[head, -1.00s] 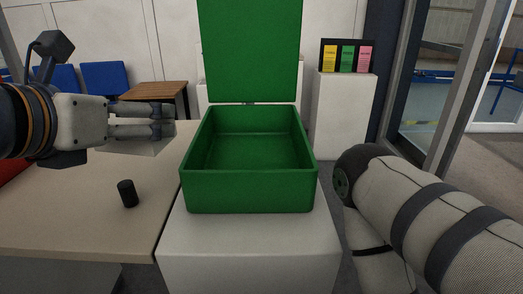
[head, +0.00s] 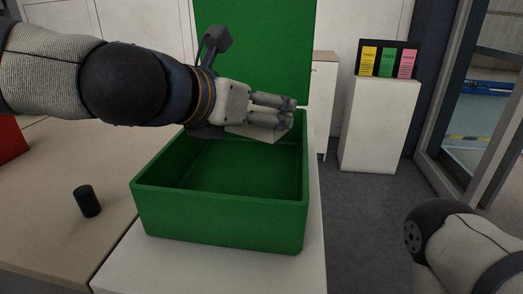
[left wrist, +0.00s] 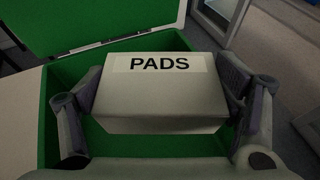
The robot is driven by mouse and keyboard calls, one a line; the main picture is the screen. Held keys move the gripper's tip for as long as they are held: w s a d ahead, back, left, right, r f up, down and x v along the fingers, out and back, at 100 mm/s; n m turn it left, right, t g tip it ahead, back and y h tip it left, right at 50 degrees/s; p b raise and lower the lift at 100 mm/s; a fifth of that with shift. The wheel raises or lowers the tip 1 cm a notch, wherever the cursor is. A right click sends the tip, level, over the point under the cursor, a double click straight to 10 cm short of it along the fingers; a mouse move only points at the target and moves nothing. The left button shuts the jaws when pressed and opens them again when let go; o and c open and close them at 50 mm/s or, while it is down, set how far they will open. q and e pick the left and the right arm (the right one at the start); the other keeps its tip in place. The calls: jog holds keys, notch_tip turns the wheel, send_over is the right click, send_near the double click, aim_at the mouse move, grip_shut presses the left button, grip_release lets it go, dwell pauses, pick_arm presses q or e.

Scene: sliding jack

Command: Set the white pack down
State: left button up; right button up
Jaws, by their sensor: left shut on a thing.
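The white pack (left wrist: 160,98), labelled PADS, is held between the two fingers of my left gripper (left wrist: 163,105) in the left wrist view. In the head view the left gripper (head: 292,112) reaches in from the left over the back part of the open green box (head: 218,218). Only a pale lower part of the pack (head: 255,133) shows below the fingers there. The pack is above the box floor, inside the outline of the box's walls. My right gripper is outside the frames; only part of the right arm shows at the lower right.
The green lid (head: 262,50) stands up at the back of the box. The box sits on a white stand (head: 215,272). A black cylinder (head: 87,201) stands on the beige table (head: 45,225) at the left. Yellow, green and pink cards (head: 388,62) stand on a white pedestal (head: 380,125).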

pick_arm(q)
send_over(263, 161)
jog(key=s, duration=0.1)
jog(key=f, duration=0.4)
jog(key=shift+a+f+b, duration=0.2)
jog(key=shift+f+b, duration=0.1)
jog(key=shift+b, duration=0.1)
jog(key=shift+w+d+f+b, duration=0.1)
jog(key=shift+w+f+b, duration=0.1)
jog(key=shift+f, duration=0.55)
jog(key=shift+w+d+f+b, duration=0.1)
jog(key=shift+w+f+b, duration=0.1)
jog(key=shift+f, duration=0.5)
jog(key=shift+w+f+b, duration=0.1)
jog(key=shift+f+b, duration=0.1)
jog(key=shift+f, duration=0.55)
jog(key=o, duration=0.9)
jog(key=shift+r, duration=0.1)
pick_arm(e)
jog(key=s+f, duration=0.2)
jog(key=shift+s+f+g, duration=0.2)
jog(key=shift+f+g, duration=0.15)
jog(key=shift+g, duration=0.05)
